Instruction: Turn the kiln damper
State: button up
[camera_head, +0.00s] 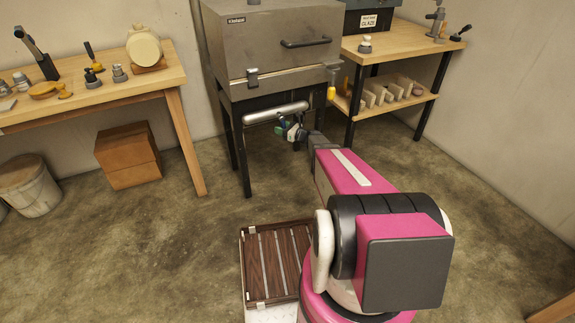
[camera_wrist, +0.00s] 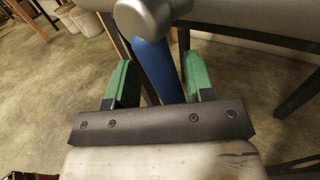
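The kiln (camera_head: 275,45) is a grey metal box on dark legs, with a light metal pipe (camera_head: 268,114) under its front. In the wrist view a rounded grey fitting (camera_wrist: 148,16) on the pipe (camera_wrist: 250,35) carries a blue handle (camera_wrist: 156,68), likely the damper's. My gripper (camera_wrist: 160,70) has green fingers, one on each side of the blue handle. The fingers stand apart, with a gap showing on the left. The handle's lower end is hidden behind the gripper body. In the head view my gripper (camera_head: 290,132) is small beside the pipe's right end.
A workbench (camera_head: 95,92) with tools stands left, with a brown box (camera_head: 128,156) and a bucket (camera_head: 28,185) near it. A wooden shelf table (camera_head: 400,42) stands right of the kiln. Kiln legs (camera_wrist: 298,92) are close to my gripper.

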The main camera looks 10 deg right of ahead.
jog(key=v, duration=0.9)
jog(key=s+a+n+g+h, duration=0.2)
jog(key=s+a+n+g, duration=0.5)
jog(key=s+a+n, duration=0.3)
jog(key=s+r+n+g+h, duration=0.1)
jog(key=s+n+g+h, duration=0.3)
jog(key=s+n+h, duration=0.3)
jog(key=shift+s+d+r+n, duration=0.4)
jog(key=shift+s+n, duration=1.6)
jog(key=shift+s, duration=0.7)
